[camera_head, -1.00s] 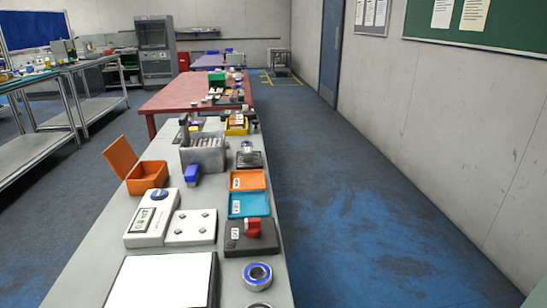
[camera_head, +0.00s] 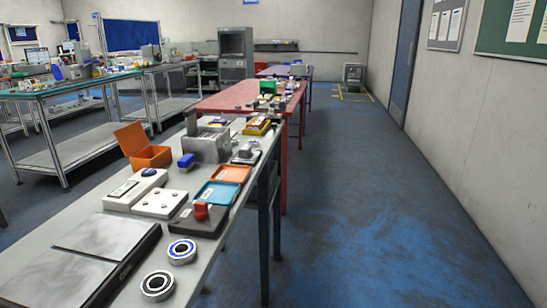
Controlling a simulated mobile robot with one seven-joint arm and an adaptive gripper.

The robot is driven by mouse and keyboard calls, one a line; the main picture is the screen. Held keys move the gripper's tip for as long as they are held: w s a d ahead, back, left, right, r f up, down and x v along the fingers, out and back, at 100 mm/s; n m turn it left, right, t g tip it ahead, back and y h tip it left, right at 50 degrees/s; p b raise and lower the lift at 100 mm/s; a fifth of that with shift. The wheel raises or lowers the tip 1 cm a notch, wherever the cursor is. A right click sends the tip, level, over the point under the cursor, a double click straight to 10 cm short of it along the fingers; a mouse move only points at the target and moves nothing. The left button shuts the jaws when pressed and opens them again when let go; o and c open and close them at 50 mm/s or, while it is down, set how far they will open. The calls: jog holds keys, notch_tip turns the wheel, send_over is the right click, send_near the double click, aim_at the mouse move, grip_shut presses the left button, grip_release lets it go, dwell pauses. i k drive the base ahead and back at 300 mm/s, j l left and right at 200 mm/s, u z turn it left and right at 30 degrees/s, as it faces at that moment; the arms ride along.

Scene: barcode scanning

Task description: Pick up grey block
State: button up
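No plain grey block can be singled out with certainty. A grey box-like holder (camera_head: 207,145) with upright slots stands on the long grey table (camera_head: 215,252), behind a small blue item (camera_head: 186,161). A small grey piece (camera_head: 245,151) sits on a dark base (camera_head: 244,158) to its right; its shape is too small to tell. My gripper is not in view, so its state does not show.
An open orange box (camera_head: 145,146), a white device (camera_head: 133,190), a white plate (camera_head: 158,204), orange and blue trays (camera_head: 216,193), bearings (camera_head: 158,286) and a flat grey-topped device (camera_head: 85,262) crowd the table. Blue floor (camera_head: 360,220) to the right is clear.

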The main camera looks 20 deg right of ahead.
aim_at(245, 150)
jog(key=i+l+z, duration=0.2)
jog(key=l, duration=0.25)
jog(key=i+l+z, duration=0.2)
jog(key=l, duration=0.25)
jog(key=i+j+z, duration=0.1)
jog(key=i+z, duration=0.3)
jog(key=i, duration=0.6)
